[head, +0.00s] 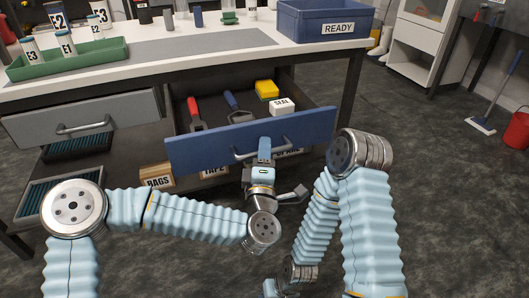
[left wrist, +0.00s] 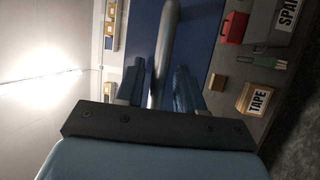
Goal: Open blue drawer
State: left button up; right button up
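The blue drawer (head: 290,130) stands pulled out from under the bench, with its inside showing. Its metal bar handle (head: 240,155) is on the front face. My left gripper (head: 264,148) is at the handle, in front of the drawer. In the left wrist view the handle (left wrist: 167,35) runs between the two fingers of my left gripper (left wrist: 160,82), one on each side; it looks shut on the bar, though the contact is dim.
Inside the drawer lie a red-handled tool (head: 194,112), a blue-handled tool (head: 235,107), a yellow block (head: 267,89) and a white SEAL box (head: 282,105). A grey drawer (head: 90,117) is at left. Boxes marked BAGS (head: 157,176) and TAPE (head: 214,170) sit below. Open floor lies right.

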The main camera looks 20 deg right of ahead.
pick_arm(q)
jog(key=shift+s, duration=0.15)
jog(key=b+v, duration=0.1)
jog(key=v, duration=1.2)
jog(key=shift+s, duration=0.25)
jog(key=shift+a+f, duration=0.1)
jog(key=shift+f, duration=0.1)
jog(key=w+a+f+m+g+p, duration=0.25)
jog(key=a+f+m+g, duration=0.2)
jog(key=f, duration=0.65)
jog(key=w+a+f+m+g+p, duration=0.1)
jog(key=a+f+m+g+p, duration=0.35)
jog(key=f, duration=0.65)
jog(key=s+a+f+m+g+y, duration=0.1)
jog(key=s+a+f+g, duration=0.3)
jog(key=a, duration=0.3)
jog(key=s+a+f+m+g+y, duration=0.1)
jog(key=s+a+f+g+y, duration=0.1)
jog(key=s+a+f+g, duration=0.2)
jog(key=s+a+f, duration=0.1)
jog(key=s+a, duration=0.2)
jog(key=a, duration=0.1)
jog(key=shift+a+g, duration=0.25)
jog(key=shift+g, duration=0.15)
